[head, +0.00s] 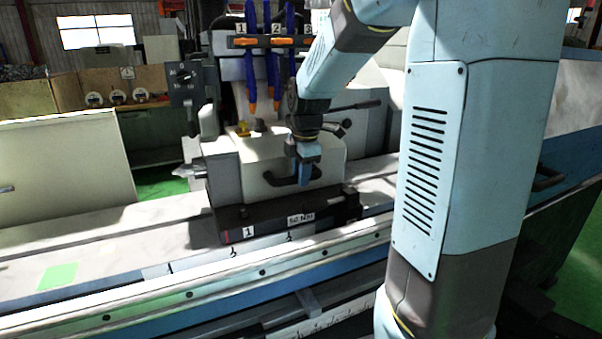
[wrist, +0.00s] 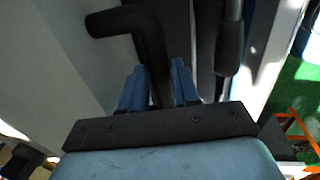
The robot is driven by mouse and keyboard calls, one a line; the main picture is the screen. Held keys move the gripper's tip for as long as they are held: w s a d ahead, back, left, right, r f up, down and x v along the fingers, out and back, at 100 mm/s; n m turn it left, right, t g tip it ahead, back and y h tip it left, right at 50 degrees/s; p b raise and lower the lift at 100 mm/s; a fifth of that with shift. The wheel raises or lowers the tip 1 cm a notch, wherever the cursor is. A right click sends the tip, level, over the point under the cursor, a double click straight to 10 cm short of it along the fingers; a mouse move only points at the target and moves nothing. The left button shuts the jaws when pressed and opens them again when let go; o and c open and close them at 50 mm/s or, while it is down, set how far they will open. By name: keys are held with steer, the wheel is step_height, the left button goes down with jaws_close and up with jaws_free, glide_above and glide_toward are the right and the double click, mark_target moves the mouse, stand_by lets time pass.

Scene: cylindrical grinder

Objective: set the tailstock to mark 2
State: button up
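The tailstock (head: 262,165) is a pale and grey housing on a dark base (head: 335,214), standing on the machine bed. A black bar handle (head: 277,180) is on its front; it also shows in the wrist view (wrist: 148,40). My gripper (head: 306,181) is at the right part of this handle. In the wrist view the blue fingers (wrist: 160,88) lie on both sides of the handle with no clear gap, so it looks shut on it. A white plate with "1" (head: 248,232) is at the base's lower left front, beside a short red line. I see no mark 2 plate along the bed.
The pale bed way (head: 110,232) is open to the left, with a green patch (head: 58,276) on it. Blue hoses and orange valves numbered 1, 2 and 3 (head: 275,42) hang above. A lever (head: 355,106) sticks out behind my arm. My arm hides the bed at the right.

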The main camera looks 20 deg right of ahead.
jaws_close()
steer(key=shift+d, duration=0.55)
steer(key=shift+o, duration=2.1)
jaws_free()
steer(key=shift+a, duration=0.1)
step_height(320, 180, up, 13)
steer(key=s, duration=0.2)
steer(key=shift+s+r, duration=0.2)
steer(key=shift+s, duration=0.05)
